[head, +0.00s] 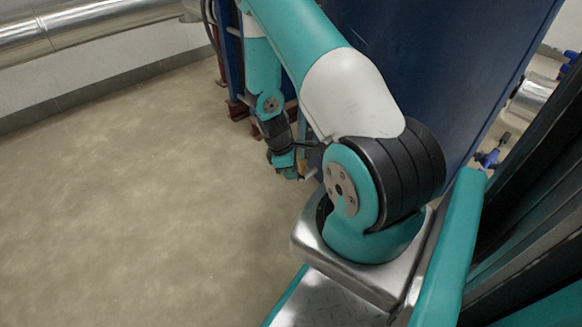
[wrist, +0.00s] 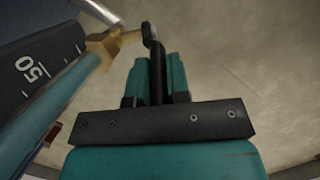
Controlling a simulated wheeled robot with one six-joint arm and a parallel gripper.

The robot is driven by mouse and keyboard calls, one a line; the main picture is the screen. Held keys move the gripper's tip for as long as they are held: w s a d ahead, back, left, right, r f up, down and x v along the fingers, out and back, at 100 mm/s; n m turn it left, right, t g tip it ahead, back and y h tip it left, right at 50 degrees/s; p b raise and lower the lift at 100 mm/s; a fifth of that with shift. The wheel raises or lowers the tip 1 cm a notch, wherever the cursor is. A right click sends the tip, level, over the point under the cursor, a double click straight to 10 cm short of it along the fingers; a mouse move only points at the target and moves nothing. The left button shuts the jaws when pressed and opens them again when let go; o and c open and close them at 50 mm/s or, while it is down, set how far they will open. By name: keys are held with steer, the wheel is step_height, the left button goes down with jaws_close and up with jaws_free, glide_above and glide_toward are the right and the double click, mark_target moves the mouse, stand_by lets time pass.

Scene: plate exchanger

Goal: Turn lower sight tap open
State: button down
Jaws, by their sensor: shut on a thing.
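In the wrist view, a brass sight tap (wrist: 103,47) sits at the end of a glassy blue-green tube. Its black lever handle (wrist: 153,42) starts at the right end of the tap's stem and runs down between the teal fingers of my gripper (wrist: 155,76). My gripper is shut on this lever. The lever's far end is partly hidden between the fingers. In the head view, my gripper (head: 288,168) is low beside the blue frame, and the tap is too small and covered to make out clearly.
A dark scale plate (wrist: 32,72) marked 50 stands beside the sight tube (wrist: 62,108), close left of my gripper. A large blue panel (head: 440,60) rises behind my arm. Open floor (head: 130,190) lies to the left.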

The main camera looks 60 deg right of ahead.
steer(key=c, duration=1.1)
jaws_free()
steer(key=p+v, duration=0.9)
steer(key=v, duration=0.8)
steer(key=shift+r, duration=0.25)
